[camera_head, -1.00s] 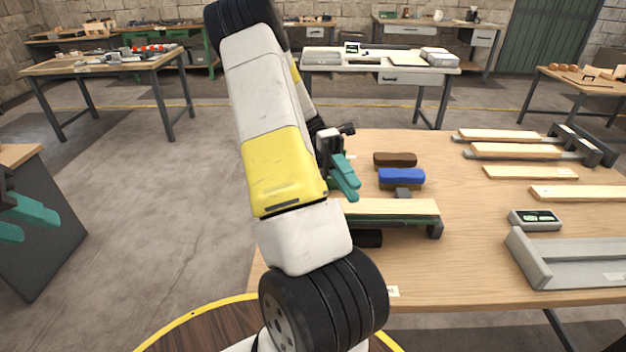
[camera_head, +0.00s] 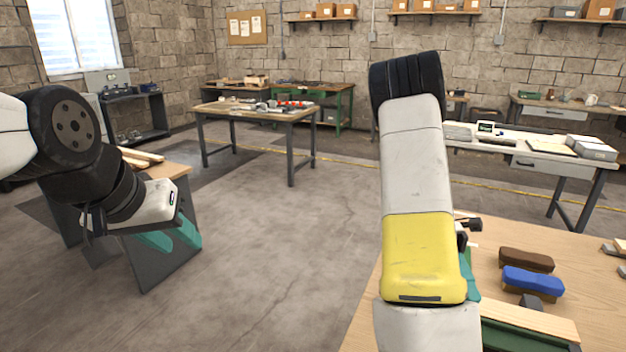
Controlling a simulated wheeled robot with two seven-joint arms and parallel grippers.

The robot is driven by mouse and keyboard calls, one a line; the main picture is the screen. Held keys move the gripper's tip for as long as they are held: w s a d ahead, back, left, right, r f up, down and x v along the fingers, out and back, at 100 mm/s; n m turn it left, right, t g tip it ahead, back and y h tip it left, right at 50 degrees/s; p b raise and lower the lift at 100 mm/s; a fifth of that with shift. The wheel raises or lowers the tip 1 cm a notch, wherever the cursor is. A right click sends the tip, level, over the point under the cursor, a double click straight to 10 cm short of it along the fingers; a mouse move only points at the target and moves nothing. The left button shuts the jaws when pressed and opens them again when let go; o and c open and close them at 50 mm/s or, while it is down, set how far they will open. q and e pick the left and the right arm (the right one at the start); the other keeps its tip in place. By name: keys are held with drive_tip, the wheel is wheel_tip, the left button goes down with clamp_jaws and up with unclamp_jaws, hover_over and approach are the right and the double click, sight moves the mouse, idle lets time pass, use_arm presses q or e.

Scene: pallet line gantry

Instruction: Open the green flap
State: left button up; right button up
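My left gripper (camera_head: 170,239) shows at the left, its two teal fingers apart with nothing between them, in front of the dark side of a bench. My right gripper (camera_head: 467,270) is mostly hidden behind my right forearm; only a bit of teal finger shows, above the near left part of the wooden table. A green part (camera_head: 520,338) lies under a pale wooden board (camera_head: 530,318) at the bottom edge, close below the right gripper. It is cut off by the frame, and I cannot tell whether it is the green flap. No other green flap is clear.
A brown block (camera_head: 526,259) and a blue block (camera_head: 533,281) lie on the wooden table (camera_head: 590,285), right of my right gripper. A bench with boards (camera_head: 140,157) stands behind my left gripper. The floor between the benches is clear.

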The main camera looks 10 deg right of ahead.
drive_tip(key=w+a+r+m+t, duration=0.4)
drive_tip(key=a+m+t, duration=0.3)
drive_tip(key=t, duration=0.3)
drive_tip(key=w+a+r+m+t+h, duration=0.1)
drive_tip(key=w+a+r+m+t, duration=0.3)
drive_tip(key=a+t, duration=0.6)
wheel_tip(320, 180, up, 2)
drive_tip(key=m+t, duration=0.1)
drive_tip(key=m, duration=0.1)
drive_tip(key=shift+a+m+t, duration=0.15)
drive_tip(key=shift+m+t, duration=0.15)
drive_tip(key=shift+m, duration=0.1)
drive_tip(key=shift+a+r, duration=0.2)
drive_tip(key=shift+r, duration=0.15)
drive_tip(key=shift+c, duration=0.4)
drive_tip(key=shift+a+r+m+t, duration=0.1)
drive_tip(key=shift+r+m+t, duration=0.05)
drive_tip(key=shift+m+t, duration=0.15)
clamp_jaws()
